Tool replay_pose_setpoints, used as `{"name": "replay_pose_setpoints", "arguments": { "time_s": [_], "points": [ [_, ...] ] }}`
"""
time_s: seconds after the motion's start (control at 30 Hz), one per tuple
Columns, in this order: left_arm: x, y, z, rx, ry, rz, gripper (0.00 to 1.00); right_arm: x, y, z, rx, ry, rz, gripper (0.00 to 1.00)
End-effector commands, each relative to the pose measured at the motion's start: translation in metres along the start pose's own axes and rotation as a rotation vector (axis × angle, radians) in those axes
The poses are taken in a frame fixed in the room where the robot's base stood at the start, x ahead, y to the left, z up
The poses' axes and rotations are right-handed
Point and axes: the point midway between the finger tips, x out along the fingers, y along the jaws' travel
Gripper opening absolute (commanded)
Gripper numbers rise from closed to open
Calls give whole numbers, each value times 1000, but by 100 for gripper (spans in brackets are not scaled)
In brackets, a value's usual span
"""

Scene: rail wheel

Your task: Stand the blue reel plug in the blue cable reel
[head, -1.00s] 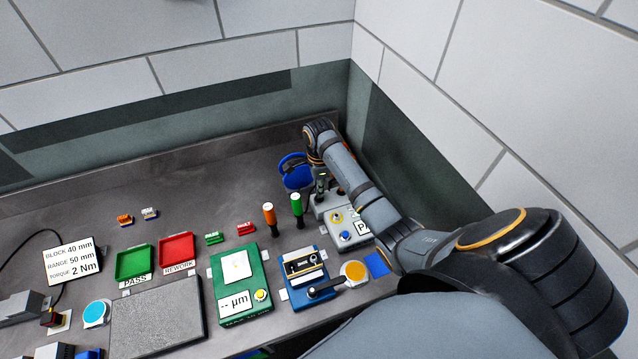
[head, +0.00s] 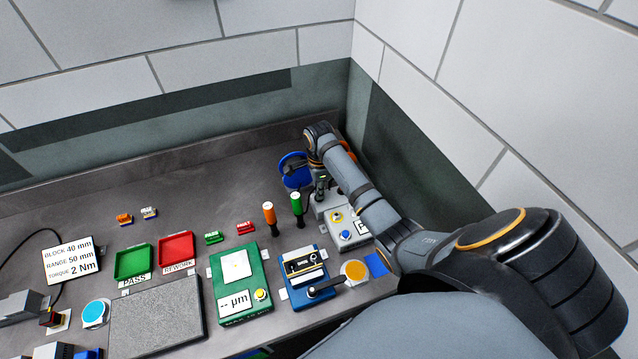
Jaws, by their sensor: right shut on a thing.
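The blue cable reel (head: 293,170) stands at the back right of the bench, near the corner, its round blue face partly covered by my right arm. My right gripper (head: 316,163) is at the right edge of the reel, small, dark and mostly hidden by my own wrist. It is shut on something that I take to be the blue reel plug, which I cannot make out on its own. Whether it touches the reel cannot be told. My left gripper is not in view.
An orange-handled tool (head: 269,214) and a green-handled tool (head: 297,204) stand upright in front of the reel. A grey control box (head: 348,232) lies under my forearm. Green (head: 133,261) and red (head: 177,249) trays are left. The back-middle bench (head: 200,180) is clear. Walls close the right corner.

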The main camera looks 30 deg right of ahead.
Motion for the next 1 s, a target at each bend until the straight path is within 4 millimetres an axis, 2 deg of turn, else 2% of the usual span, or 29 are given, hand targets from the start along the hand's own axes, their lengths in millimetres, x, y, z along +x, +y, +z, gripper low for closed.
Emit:
{"name": "replay_pose_setpoints", "arguments": {
  "time_s": [1.0],
  "points": [
    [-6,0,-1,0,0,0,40,0,0,0,0,0,0,0]
  ]
}}
